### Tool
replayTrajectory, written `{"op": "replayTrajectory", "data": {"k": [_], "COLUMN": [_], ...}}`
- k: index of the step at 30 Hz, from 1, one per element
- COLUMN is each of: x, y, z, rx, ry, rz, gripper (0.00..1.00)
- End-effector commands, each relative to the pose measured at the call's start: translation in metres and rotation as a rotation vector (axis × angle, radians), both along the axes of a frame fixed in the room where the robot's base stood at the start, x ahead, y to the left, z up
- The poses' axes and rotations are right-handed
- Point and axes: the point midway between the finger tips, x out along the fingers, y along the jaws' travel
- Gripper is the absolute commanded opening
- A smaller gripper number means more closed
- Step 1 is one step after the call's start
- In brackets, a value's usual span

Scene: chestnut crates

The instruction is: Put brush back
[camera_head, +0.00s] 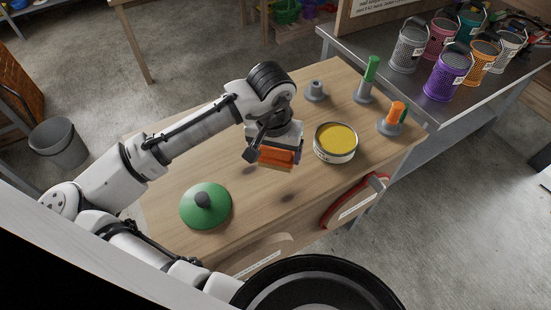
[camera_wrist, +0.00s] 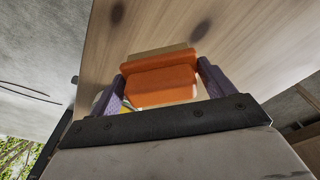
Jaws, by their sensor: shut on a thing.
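My gripper (camera_head: 273,147) is shut on an orange brush (camera_head: 277,158) and holds it over the wooden table. In the wrist view the brush (camera_wrist: 160,82) sits between the two purple fingers of my gripper (camera_wrist: 162,86), with a tan strip along its far edge. At the table's far side stand three grey holders. The left holder (camera_head: 315,93) has nothing visible in it. The middle holder (camera_head: 365,97) has a green-handled piece (camera_head: 371,68) upright in it. The right holder (camera_head: 389,127) has an orange piece (camera_head: 396,110) and some green.
An open can of yellow paint (camera_head: 333,155) stands right of my gripper. A green lid with a dark knob (camera_head: 213,215) lies at the table's left front. A metal side table (camera_head: 410,95) bears several coloured perforated cans. A grey bin (camera_head: 60,145) stands on the floor.

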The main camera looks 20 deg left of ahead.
Motion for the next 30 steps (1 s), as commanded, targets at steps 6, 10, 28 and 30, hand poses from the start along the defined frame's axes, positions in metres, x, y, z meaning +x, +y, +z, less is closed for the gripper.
{"op": "replayTrajectory", "data": {"k": [6, 10, 28, 30], "x": [0.000, 0.000, 0.000, 0.000], "y": [0.000, 0.000, 0.000, 0.000], "z": [-0.027, -0.039, -0.042, -0.041], "rx": [-0.001, -0.001, 0.000, 0.000], "ry": [0.002, 0.000, 0.000, 0.000], "rz": [0.000, 0.000, 0.000, 0.000], "gripper": [0.63, 0.63, 1.00, 1.00]}}
